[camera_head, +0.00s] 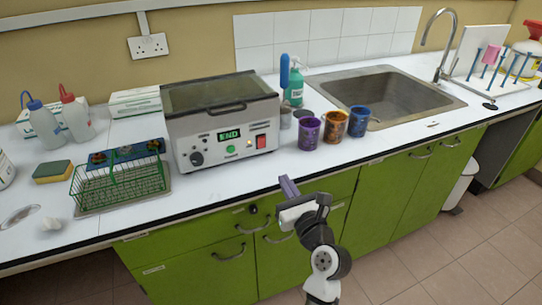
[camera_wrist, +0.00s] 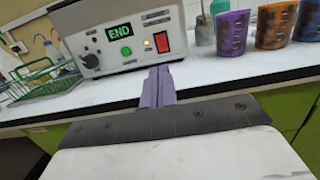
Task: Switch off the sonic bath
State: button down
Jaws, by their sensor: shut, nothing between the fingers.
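The sonic bath (camera_head: 222,120) is a grey box with a dark lid, closed, on the white worktop. Its green display (camera_head: 229,135) reads END. A red switch (camera_head: 261,141) sits at the right of its front panel; it also shows in the wrist view (camera_wrist: 162,42), beside a small lit amber light (camera_wrist: 147,44). A round green button (camera_wrist: 126,51) is under the display and a black knob (camera_wrist: 91,61) is at the left. My gripper (camera_head: 287,186) is shut and empty, in front of and below the panel, apart from it. In the wrist view its purple fingers (camera_wrist: 158,85) point toward the panel below the switch.
Purple (camera_head: 309,134), orange (camera_head: 334,127) and blue (camera_head: 358,121) beakers stand right of the bath, before the sink (camera_head: 380,90). A green wire basket (camera_head: 120,185) stands left. The worktop strip before the bath is clear.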

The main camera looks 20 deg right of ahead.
aim_at(261, 140)
jog(key=w+p, duration=0.1)
jog(key=w, duration=0.3)
jog(key=w+r+p, duration=0.1)
jog(key=w, duration=0.3)
jog(key=w+p, duration=0.1)
jog(key=w, duration=0.4)
jog(key=shift+a+r+p, duration=0.25)
jog(key=shift+r+p, duration=0.05)
jog(key=shift+r, duration=0.05)
jog(key=shift+w, duration=0.35)
jog(key=shift+r, duration=0.1)
